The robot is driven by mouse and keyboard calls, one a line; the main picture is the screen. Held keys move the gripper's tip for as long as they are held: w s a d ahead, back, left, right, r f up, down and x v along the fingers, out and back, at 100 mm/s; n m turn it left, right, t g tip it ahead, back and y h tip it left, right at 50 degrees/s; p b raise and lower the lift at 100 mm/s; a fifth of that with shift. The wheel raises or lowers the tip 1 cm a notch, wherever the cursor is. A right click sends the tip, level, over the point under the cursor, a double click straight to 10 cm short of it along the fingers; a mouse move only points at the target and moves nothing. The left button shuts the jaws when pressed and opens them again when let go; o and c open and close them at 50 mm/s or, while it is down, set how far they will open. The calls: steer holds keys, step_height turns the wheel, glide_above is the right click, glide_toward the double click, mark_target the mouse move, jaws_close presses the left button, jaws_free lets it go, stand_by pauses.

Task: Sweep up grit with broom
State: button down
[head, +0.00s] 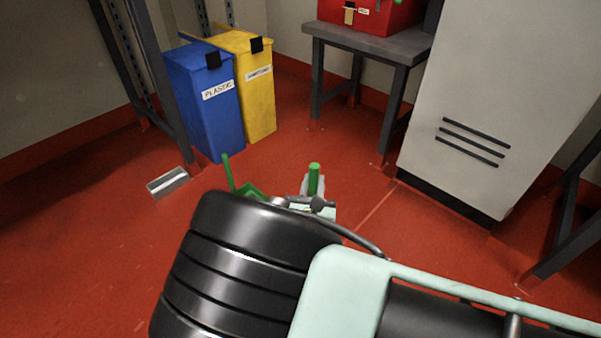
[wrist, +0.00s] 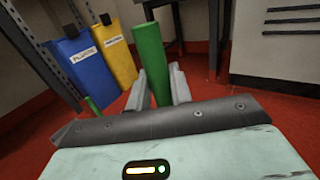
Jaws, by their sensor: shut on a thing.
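My gripper (wrist: 158,88) is shut on an upright green handle (wrist: 150,55), which looks like the broom's. The handle's top also shows in the head view (head: 314,178), past my arm. The broom's lower end is hidden behind my gripper and arm. A second green thing (head: 229,172), with a thin upright stick and a wider low part, stands just left of my gripper; it may be a dustpan. Its stick tip shows at the lower left of the wrist view (wrist: 92,104). I can make out no grit in either view.
A blue bin (head: 205,115) marked plastic and a yellow bin (head: 258,100) stand at the back left. A small grey plate (head: 168,183) lies on the red floor. A grey table (head: 365,40) bears a red box (head: 385,17). A pale cabinet (head: 500,95) stands right.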

steer(key=s+d+f+b, duration=0.2)
steer(key=s+d+f, duration=0.1)
steer(key=d+f, duration=0.1)
steer(key=shift+s+f, duration=0.15)
steer(key=shift+f, duration=0.55)
steer(key=shift+d+f+b, duration=0.1)
steer(key=shift+f+b, duration=0.35)
steer(key=shift+f, duration=0.3)
stand_by(0.6)
